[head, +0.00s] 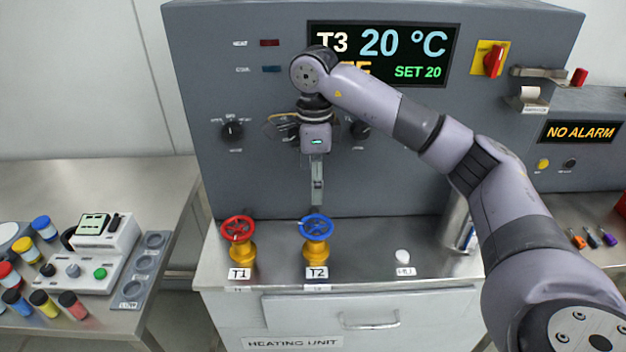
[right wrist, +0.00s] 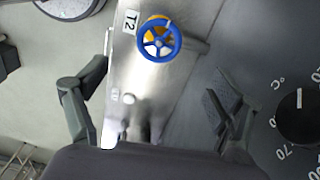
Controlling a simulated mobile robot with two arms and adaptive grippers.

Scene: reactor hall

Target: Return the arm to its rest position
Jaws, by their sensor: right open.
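My right arm reaches in from the right across the front of the grey panel (head: 260,180). My right gripper (head: 317,192) points down above the blue valve wheel (head: 317,227) labelled T2, apart from it. In the right wrist view the two fingers of my right gripper (right wrist: 160,108) are spread wide with nothing between them. The blue wheel also shows there beyond the fingers (right wrist: 174,44). My left gripper is in neither view.
A red valve wheel (head: 237,229) labelled T1 stands left of the blue one. A white button (head: 402,256) and a metal cylinder (head: 458,225) are to the right. The display reads T3 20 °C. A side table (head: 160,190) holds several coloured jars.

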